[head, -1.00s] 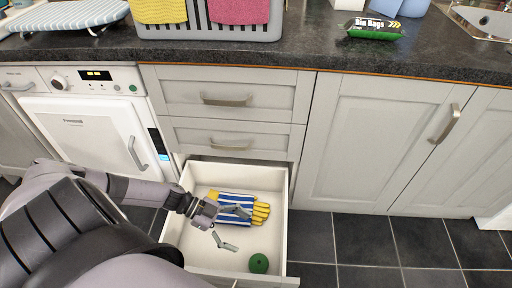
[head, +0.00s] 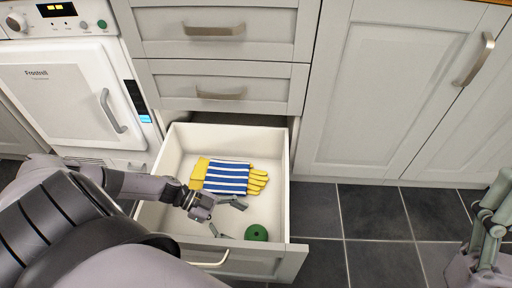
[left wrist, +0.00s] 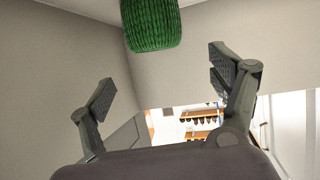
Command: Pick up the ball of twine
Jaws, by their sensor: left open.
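The green ball of twine (head: 256,233) lies in the open drawer (head: 160,185), near its front right corner. My left gripper (head: 231,218) is open and empty inside the drawer, just left of the ball, with its fingers pointing toward it. In the left wrist view the ball (left wrist: 152,27) is at the top edge, partly cut off, beyond the open fingertips (left wrist: 160,68) and not between them. My right gripper (head: 490,215) shows partly at the right edge, over the floor; its jaw state is unclear.
A blue-and-white striped glove with yellow fingers (head: 228,177) lies in the drawer behind my left gripper. The drawer's front panel (head: 270,263) and side walls surround the ball. Closed drawers (head: 220,85) are above; a white appliance (head: 60,95) is at left.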

